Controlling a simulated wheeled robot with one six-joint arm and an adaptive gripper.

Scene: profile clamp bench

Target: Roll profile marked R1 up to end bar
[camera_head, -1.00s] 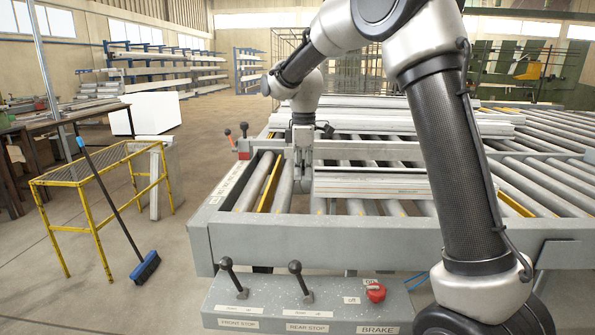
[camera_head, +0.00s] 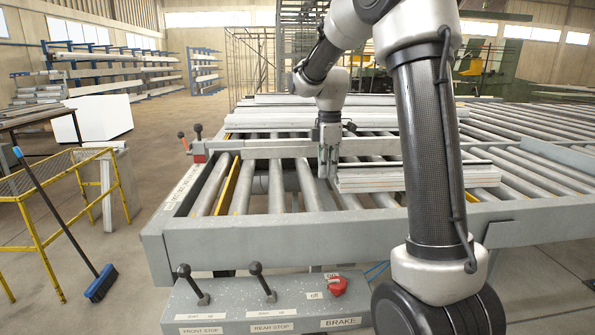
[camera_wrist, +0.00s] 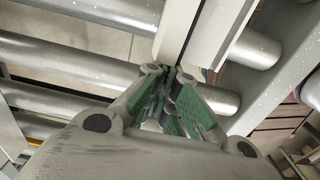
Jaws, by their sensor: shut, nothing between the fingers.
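A pale, long profile (camera_head: 425,177) lies across the rollers in the near lane of the bench. No R1 mark is legible on it. My gripper (camera_head: 328,172) is at its left end, pointing down, with closed fingers and nothing between them. In the wrist view, the green-padded fingertips (camera_wrist: 168,76) meet right at the end of the pale profile (camera_wrist: 178,28); touching or a hair apart, I cannot tell. My arm hides part of the profile in the head view. A grey bar (camera_head: 560,153) crosses the rollers at right; I cannot tell whether it is the end bar.
More pale profiles (camera_head: 270,120) lie in the far lane. A grey frame rail (camera_head: 290,240) edges the bench. A control box (camera_head: 240,305) with front stop, rear stop and brake controls stands in front. A yellow stand (camera_head: 60,215) and blue broom (camera_head: 101,283) are at left.

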